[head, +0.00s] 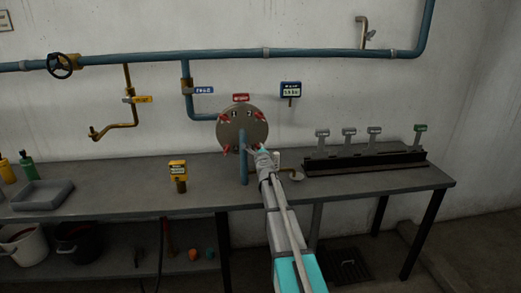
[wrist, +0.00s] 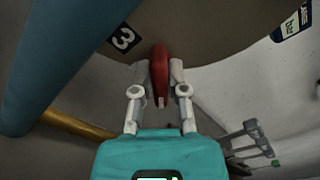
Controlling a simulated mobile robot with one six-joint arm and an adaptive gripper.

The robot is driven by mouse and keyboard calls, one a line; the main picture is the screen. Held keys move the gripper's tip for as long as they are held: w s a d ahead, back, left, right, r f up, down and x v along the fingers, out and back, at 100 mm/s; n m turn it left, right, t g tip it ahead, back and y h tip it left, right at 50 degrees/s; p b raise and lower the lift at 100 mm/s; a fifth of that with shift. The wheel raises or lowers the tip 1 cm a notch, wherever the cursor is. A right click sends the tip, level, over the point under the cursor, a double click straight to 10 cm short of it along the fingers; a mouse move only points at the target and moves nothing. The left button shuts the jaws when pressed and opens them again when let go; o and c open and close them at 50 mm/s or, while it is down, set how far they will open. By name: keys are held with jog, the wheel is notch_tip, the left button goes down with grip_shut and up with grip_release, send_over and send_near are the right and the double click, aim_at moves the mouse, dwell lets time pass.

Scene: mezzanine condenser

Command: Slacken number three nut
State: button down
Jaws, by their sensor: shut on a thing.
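The round condenser cover (head: 243,124) is on the wall end above the bench, with several red nuts or handles around its rim. In the wrist view a black label reading 3 (wrist: 123,38) is on the cover (wrist: 190,25), just left of a red nut handle (wrist: 159,70). My gripper (wrist: 160,82) has its two fingers on either side of this red handle, shut on it. In the head view my gripper (head: 258,150) is at the cover's lower right, and the handle there is mostly hidden.
A blue pipe (wrist: 60,50) runs close on the left of my gripper; it stands in front of the cover in the head view (head: 243,160). A rack with several tagged levers (head: 365,160) stands to the right.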

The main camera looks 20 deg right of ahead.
jog(key=shift+s, duration=0.15)
jog(key=c, duration=0.7)
grip_release()
jog(key=shift+o, duration=0.2)
jog(key=v, duration=1.1)
jog(key=shift+s, duration=0.35)
jog(key=shift+a, duration=0.15)
